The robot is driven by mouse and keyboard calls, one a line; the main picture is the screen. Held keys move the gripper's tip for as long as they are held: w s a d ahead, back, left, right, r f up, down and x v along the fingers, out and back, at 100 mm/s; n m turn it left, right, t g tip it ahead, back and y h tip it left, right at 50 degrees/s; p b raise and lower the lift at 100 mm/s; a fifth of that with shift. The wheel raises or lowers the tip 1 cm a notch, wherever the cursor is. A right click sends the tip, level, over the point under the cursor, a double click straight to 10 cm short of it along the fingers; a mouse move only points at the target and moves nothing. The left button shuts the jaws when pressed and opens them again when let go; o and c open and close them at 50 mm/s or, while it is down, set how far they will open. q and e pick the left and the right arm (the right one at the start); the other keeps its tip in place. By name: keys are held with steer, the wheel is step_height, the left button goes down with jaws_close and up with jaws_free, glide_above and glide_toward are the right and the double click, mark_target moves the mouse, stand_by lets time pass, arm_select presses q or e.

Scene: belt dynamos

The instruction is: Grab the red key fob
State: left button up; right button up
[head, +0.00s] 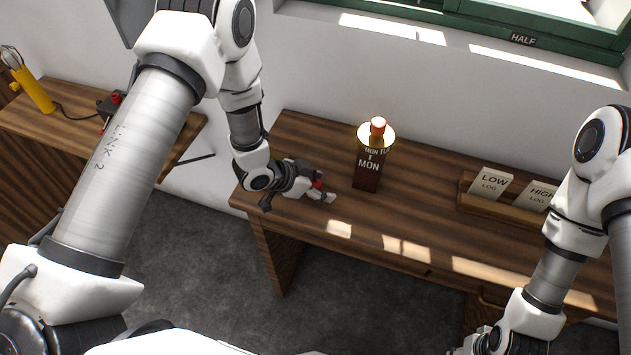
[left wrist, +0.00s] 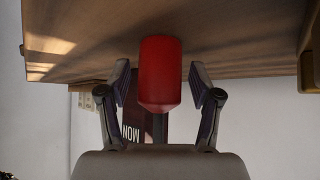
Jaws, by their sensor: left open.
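The red key fob (left wrist: 160,75) is a rounded red block in the middle of the left wrist view, between the two fingers of my left gripper (left wrist: 162,92). A gap shows on each side of it, so the fingers are open around it and apart from it. In the head view my left gripper (head: 316,192) is at the left end of the desk, and a small patch of the red fob (head: 318,184) shows at its fingers. The rest of the fob is hidden there. My right arm is at the lower right, its gripper outside the picture.
A dark bottle-like container marked MON (head: 368,170) with an orange top stands on the desk (head: 300,138), just right of my left gripper. A wooden tray (head: 490,208) holds LOW and HIGH log blocks farther right. A side table (head: 60,110) with a yellow tool stands left.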

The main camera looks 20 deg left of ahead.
arm_select(q)
steer(key=shift+w+d+f, duration=0.2)
steer(key=shift+d+f, duration=0.05)
steer(key=shift+d, duration=0.05)
steer(key=shift+s+a, duration=0.1)
steer(key=shift+c, duration=0.6)
steer(key=shift+s+a+r, duration=0.15)
steer(key=shift+a, duration=0.05)
jaws_close()
steer(key=shift+d, duration=0.1)
